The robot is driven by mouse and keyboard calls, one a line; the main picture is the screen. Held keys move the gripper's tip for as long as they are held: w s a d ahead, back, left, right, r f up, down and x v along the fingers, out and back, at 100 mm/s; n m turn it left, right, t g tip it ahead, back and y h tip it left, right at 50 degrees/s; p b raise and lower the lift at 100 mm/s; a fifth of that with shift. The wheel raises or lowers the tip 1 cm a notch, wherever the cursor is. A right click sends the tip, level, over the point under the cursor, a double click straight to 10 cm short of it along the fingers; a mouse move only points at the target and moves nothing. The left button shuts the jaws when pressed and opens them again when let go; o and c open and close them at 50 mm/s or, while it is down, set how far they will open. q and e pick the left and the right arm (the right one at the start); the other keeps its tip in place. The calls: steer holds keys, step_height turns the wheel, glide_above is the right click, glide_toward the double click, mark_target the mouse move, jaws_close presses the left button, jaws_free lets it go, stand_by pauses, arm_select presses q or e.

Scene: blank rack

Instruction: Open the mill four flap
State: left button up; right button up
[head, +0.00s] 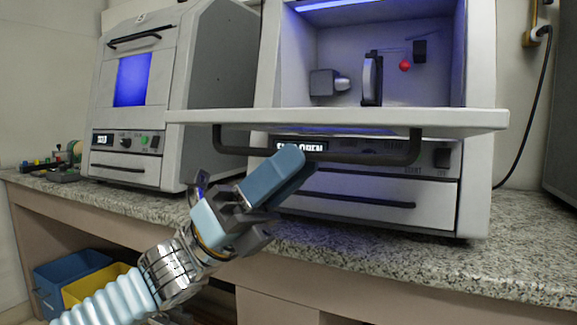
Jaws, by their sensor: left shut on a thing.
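The mill on the right (475,120) has its flap (400,119) swung down, standing out about level, so its lit inside shows. No number is readable on the mill. A dark bar handle (370,158) hangs below the flap. My left gripper (293,165) is shut on this handle near its middle and hides part of it. The gripper also hides part of the display (314,147) below the flap, where "OPEN" can be read. My right gripper is not in view.
A second mill (180,100) stands at left with its front closed. A vise-like grey block (324,83), a dark upright part and a red ball (405,65) are inside the open mill. Blue (75,282) and yellow (97,287) bins sit under the granite counter (400,262).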

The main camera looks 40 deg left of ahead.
arm_select(q)
steer(key=b+v, duration=0.1)
steer(key=v, duration=1.2)
steer(key=shift+a, duration=0.25)
steer(key=shift+s+f, duration=0.1)
steer(key=shift+s, duration=0.05)
